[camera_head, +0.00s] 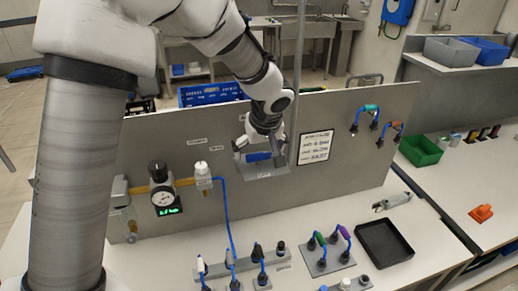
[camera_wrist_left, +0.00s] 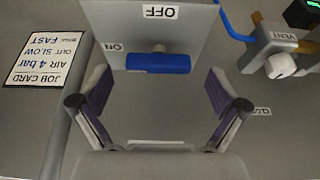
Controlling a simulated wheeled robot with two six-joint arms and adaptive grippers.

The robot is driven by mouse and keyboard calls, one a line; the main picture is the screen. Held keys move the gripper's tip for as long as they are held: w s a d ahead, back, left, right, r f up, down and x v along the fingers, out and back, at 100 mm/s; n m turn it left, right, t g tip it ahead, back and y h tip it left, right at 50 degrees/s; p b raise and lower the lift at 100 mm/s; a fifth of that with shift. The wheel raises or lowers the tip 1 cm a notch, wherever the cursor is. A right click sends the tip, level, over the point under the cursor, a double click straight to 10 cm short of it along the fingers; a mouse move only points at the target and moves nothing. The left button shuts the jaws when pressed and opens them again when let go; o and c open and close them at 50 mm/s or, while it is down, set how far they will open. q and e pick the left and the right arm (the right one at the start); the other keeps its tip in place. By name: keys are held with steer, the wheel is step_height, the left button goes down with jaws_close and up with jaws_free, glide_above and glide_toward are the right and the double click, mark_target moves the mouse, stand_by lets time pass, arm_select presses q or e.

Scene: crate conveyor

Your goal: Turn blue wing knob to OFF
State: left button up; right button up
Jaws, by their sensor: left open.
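The blue wing knob (camera_wrist_left: 158,63) sits on a grey plate (camera_wrist_left: 190,30) in the left wrist view, its bar lying level across the picture. The OFF label (camera_wrist_left: 159,12) is beyond it, upside down. The ON label (camera_wrist_left: 113,47) is at its left. My left gripper (camera_wrist_left: 159,92) is open, its fingers either side of the knob's line and apart from it. In the head view my left gripper (camera_head: 261,150) is at the upright panel, around the blue knob (camera_head: 258,156), which is partly hidden. My right gripper is out of view.
A job card (camera_head: 316,147) is right of the knob on the panel (camera_head: 370,160). A gauge (camera_head: 160,188) and white vent knob (camera_head: 202,170) with a blue hose are left. Hose connectors (camera_head: 322,250) and a black tray (camera_head: 384,243) are on the bench below.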

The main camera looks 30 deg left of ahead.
arm_select(q)
steer(key=shift+w+a+f, duration=0.35)
steer(key=shift+w+f, duration=0.2)
steer(key=shift+f, duration=0.05)
steer(key=shift+s+d+r, duration=0.1)
steer(key=shift+s+d, duration=0.05)
steer(key=shift+s+d+r, duration=0.15)
steer(key=shift+s+r, duration=0.05)
steer(key=shift+s, duration=0.05)
steer(key=shift+c, duration=1.3)
steer(key=shift+s+d+r, duration=0.1)
steer(key=shift+s, duration=0.05)
steer(key=c, duration=0.9)
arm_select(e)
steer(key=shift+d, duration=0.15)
